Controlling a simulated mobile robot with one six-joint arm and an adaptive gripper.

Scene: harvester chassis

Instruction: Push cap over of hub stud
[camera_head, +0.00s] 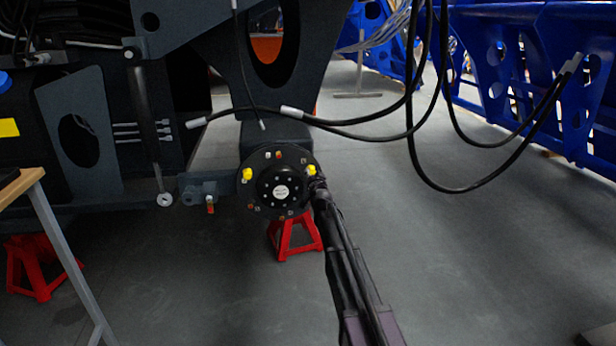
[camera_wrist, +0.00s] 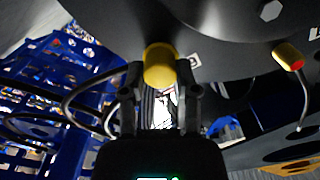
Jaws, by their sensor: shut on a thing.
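The round black hub (camera_head: 262,197) faces the head camera, with a smaller black centre and several studs around its rim. A yellow cap (camera_head: 311,170) is at the hub's upper right, and it also shows in the wrist view (camera_wrist: 160,63). My gripper (camera_head: 317,183) is shut on this cap, with one finger on each side of it in the wrist view (camera_wrist: 160,88). The cap lies against the hub face; the stud under it is hidden, so I cannot tell how far on it sits. Another yellow cap (camera_head: 247,174) is at the hub's upper left.
A red-and-yellow tipped piece (camera_wrist: 288,55) is on the hub, right of my gripper. Black hoses (camera_head: 370,136) hang above and right of the hub. A red jack stand (camera_head: 294,238) is below it. A table (camera_head: 25,185) stands at left.

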